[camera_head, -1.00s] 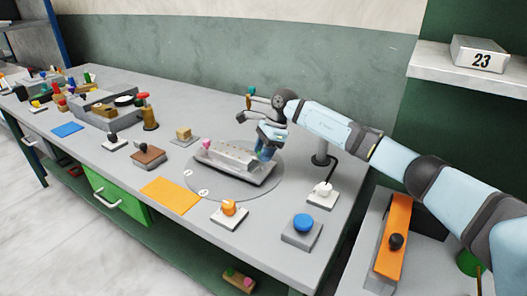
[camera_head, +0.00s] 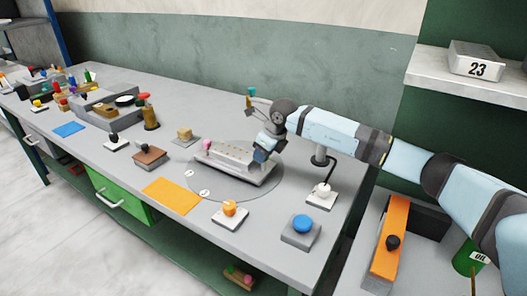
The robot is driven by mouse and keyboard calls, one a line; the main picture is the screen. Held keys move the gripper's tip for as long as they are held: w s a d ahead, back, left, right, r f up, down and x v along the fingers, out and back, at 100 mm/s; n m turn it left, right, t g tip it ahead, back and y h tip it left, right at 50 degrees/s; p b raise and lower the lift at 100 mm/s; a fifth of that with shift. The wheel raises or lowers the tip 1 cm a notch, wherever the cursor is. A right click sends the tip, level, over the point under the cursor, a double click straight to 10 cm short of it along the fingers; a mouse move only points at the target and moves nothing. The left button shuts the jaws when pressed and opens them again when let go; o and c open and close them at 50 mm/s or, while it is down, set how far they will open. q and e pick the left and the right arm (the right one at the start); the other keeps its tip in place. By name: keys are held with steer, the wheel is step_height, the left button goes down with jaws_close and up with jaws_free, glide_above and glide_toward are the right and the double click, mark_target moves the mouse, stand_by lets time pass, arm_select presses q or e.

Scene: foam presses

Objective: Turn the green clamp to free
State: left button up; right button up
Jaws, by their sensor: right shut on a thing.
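A long grey mould block (camera_head: 238,160) with a row of small holes on top lies on a round plate (camera_head: 222,192) on the workbench. A pink knob (camera_head: 206,144) stands at its left end. My right gripper (camera_head: 261,157) points down at the block's right end, its fingers shut. The green clamp is not plainly visible; the gripper hides that end, and what it grips appears to be the clamp there. A small teal-topped part (camera_head: 250,91) shows behind the wrist. My left gripper is not in view.
In front are an orange mat (camera_head: 171,195), an orange knob on a white base (camera_head: 229,211) and a blue button (camera_head: 302,224). A white-based lever (camera_head: 322,195) stands to the right.

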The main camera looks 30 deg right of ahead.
steer(key=m+h, duration=0.1)
steer(key=m, duration=0.2)
steer(key=m+h, duration=0.1)
steer(key=m, duration=0.2)
steer(key=shift+m+t, duration=0.3)
steer(key=shift+h, duration=0.3)
steer(key=o, duration=0.9)
steer(key=v, duration=1.4)
steer(key=shift+w, duration=0.1)
steer(key=shift+f, duration=0.15)
